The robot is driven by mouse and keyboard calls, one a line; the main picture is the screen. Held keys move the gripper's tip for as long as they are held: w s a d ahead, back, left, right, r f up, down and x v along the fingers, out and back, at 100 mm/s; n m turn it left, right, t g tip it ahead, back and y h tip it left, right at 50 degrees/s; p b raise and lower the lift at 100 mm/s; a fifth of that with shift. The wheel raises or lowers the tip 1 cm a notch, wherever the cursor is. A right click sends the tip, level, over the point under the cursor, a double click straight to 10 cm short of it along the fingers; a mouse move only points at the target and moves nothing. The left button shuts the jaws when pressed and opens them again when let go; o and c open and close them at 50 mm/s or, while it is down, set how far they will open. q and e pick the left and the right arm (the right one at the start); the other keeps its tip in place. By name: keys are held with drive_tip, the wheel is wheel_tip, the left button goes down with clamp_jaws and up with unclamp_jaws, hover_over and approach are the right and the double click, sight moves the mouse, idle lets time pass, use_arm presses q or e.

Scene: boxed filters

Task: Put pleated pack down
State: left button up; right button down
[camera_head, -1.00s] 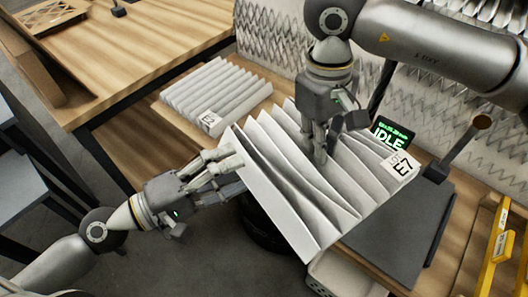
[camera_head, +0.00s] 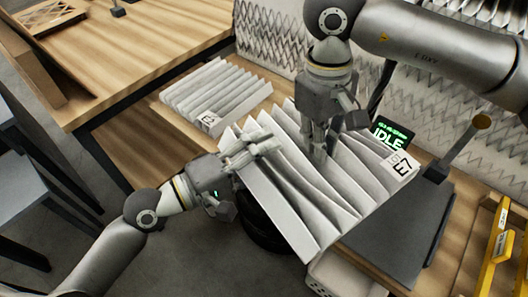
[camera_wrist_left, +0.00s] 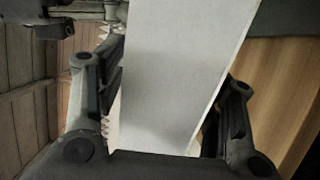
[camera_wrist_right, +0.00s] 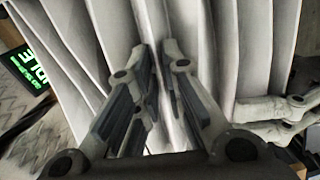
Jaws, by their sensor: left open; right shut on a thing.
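The pleated pack (camera_head: 300,185), white with a label reading E7, is held tilted over the bench in the head view. My right gripper (camera_head: 318,152) is shut on one of its pleats from above; the pinched pleat also shows in the right wrist view (camera_wrist_right: 170,60). My left gripper (camera_head: 262,146) is open at the pack's left end. In the left wrist view the pack's white end panel (camera_wrist_left: 180,75) lies between its spread fingers. Whether those fingers touch the panel is unclear.
A second pleated pack (camera_head: 215,98) labelled E2 lies on the wooden bench behind. A dark flat plate (camera_head: 405,235) is at the right, near a screen reading IDLE (camera_head: 390,135). Yellow racks (camera_head: 490,255) stand at the far right. Zigzag pleated material lines the back.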

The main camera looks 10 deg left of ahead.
use_arm(q)
drive_tip(key=shift+c, duration=0.4)
drive_tip(key=c, duration=1)
use_arm(e)
drive_tip(key=c, duration=1.5)
unclamp_jaws()
drive_tip(key=shift+o, duration=0.2)
